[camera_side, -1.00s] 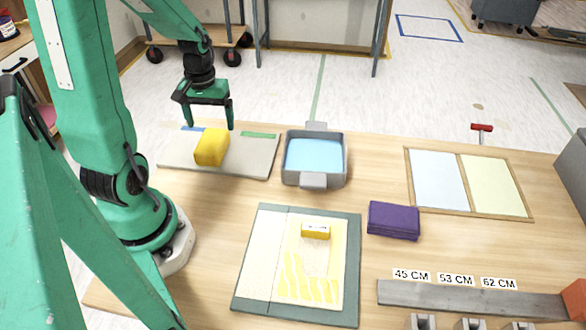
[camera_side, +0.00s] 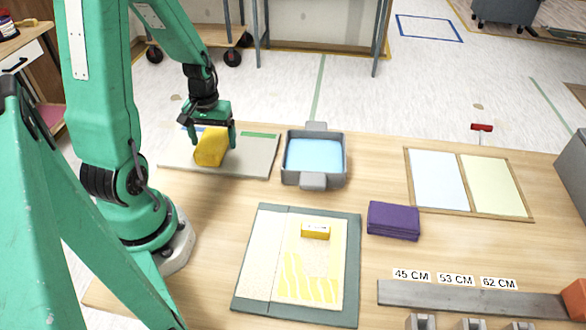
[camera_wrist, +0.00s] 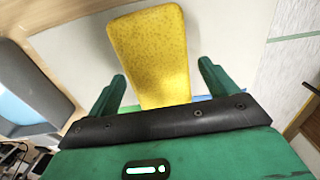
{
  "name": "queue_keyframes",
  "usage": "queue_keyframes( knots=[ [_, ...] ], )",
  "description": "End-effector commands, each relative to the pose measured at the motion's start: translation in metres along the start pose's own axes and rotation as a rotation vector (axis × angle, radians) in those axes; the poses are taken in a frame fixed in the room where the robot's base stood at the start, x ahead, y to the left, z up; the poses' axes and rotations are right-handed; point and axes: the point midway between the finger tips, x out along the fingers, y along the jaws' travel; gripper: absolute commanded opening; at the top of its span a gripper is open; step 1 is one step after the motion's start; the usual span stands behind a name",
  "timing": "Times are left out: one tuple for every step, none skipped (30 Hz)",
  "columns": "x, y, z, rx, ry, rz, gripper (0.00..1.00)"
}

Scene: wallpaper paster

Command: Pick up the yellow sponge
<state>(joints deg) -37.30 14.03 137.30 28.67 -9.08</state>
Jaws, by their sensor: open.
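The yellow sponge (camera_side: 211,149) lies on a light grey board at the back left of the table. In the wrist view the sponge (camera_wrist: 152,52) fills the upper middle, its near end lying between the two green fingers. My gripper (camera_side: 212,138) is open, with its fingers apart at the sponge in the side view. In the wrist view my gripper (camera_wrist: 162,85) has a finger on each side of the sponge, with gaps visible on both sides. The far finger is partly hidden in the side view.
The grey board (camera_side: 258,160) carries blue and green tape strips. A grey tray with blue liquid (camera_side: 299,181) stands just right of it. A purple folded cloth (camera_side: 393,220), a pasting mat (camera_side: 254,295) and a framed two-colour panel (camera_side: 464,184) lie farther right and nearer.

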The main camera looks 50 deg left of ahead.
Motion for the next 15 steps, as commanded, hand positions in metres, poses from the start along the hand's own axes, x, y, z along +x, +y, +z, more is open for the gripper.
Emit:
queue_keyframes(
  knots=[
    [0.0044, -0.0001, 0.0007, 0.000, -0.003, 0.000, 0.85],
    [0.0059, -0.0001, 0.0007, 0.000, -0.003, 0.000, 0.85],
    [0.0077, -0.0001, 0.0007, 0.000, -0.002, 0.000, 0.85],
    [0.0087, -0.0001, 0.0005, 0.000, -0.001, 0.000, 0.85],
    [0.0095, -0.0001, 0.0005, 0.000, -0.001, 0.000, 0.85],
    [0.0103, -0.0001, 0.0004, 0.000, -0.001, 0.000, 0.85],
    [0.0106, -0.0001, 0.0004, 0.000, 0.000, 0.000, 0.85],
    [0.0108, -0.0001, 0.0004, 0.000, 0.000, 0.000, 0.85],
    [0.0108, 0.0000, 0.0004, 0.000, 0.000, 0.000, 0.85],
    [0.0107, 0.0000, 0.0003, 0.000, 0.000, 0.000, 0.85],
    [0.0107, 0.0000, 0.0003, 0.000, 0.000, 0.000, 0.85],
    [0.0106, 0.0000, 0.0003, 0.000, 0.000, 0.000, 0.85],
    [0.0106, 0.0000, 0.0003, 0.000, 0.000, 0.000, 0.85],
    [0.0105, 0.0000, 0.0003, 0.000, 0.000, 0.000, 0.85],
    [0.0105, 0.0000, 0.0003, 0.000, 0.000, 0.000, 0.85]
  ],
)
